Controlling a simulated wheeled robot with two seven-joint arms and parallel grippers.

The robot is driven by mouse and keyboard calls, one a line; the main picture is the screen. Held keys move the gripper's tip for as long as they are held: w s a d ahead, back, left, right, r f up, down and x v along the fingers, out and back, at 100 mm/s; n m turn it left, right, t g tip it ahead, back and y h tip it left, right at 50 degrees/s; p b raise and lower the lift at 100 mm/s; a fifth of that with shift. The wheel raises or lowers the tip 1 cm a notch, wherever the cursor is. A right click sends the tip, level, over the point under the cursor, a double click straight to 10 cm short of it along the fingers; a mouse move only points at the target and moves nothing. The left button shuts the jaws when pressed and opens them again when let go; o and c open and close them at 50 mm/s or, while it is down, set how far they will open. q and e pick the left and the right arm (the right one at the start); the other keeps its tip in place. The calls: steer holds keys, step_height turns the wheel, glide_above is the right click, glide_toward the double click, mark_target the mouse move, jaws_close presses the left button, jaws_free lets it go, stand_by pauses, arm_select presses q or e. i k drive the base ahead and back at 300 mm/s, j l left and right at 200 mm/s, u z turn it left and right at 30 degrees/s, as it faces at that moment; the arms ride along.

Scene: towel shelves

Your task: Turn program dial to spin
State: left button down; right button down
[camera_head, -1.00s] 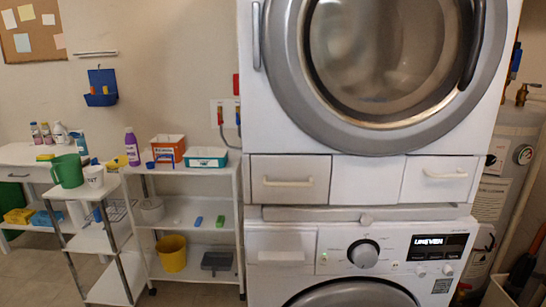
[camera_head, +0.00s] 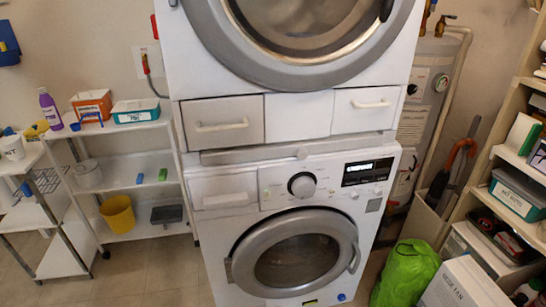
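The program dial (camera_head: 302,185) is a round silver and black knob on the control panel of the lower washing machine (camera_head: 215,235). It sits left of a dark display (camera_head: 367,171), and its markings are too small to read. The washer's round door (camera_head: 295,252) below looks shut. A second front-loading machine (camera_head: 300,30) is stacked above, with a drawer row between. Neither of my grippers is in view.
A white shelf cart (camera_head: 140,165) with bins and a yellow bucket (camera_head: 117,213) stands left of the washer. A green bag (camera_head: 405,272) and a white box (camera_head: 462,285) sit on the right, by a wooden shelf (camera_head: 500,130). A water heater (camera_head: 425,100) stands behind.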

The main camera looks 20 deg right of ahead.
mark_target(304, 187)
steer(key=i+l+z, duration=0.1)
steer(key=z, duration=0.3)
steer(key=i+z, duration=0.4)
steer(key=k+l, duration=0.05)
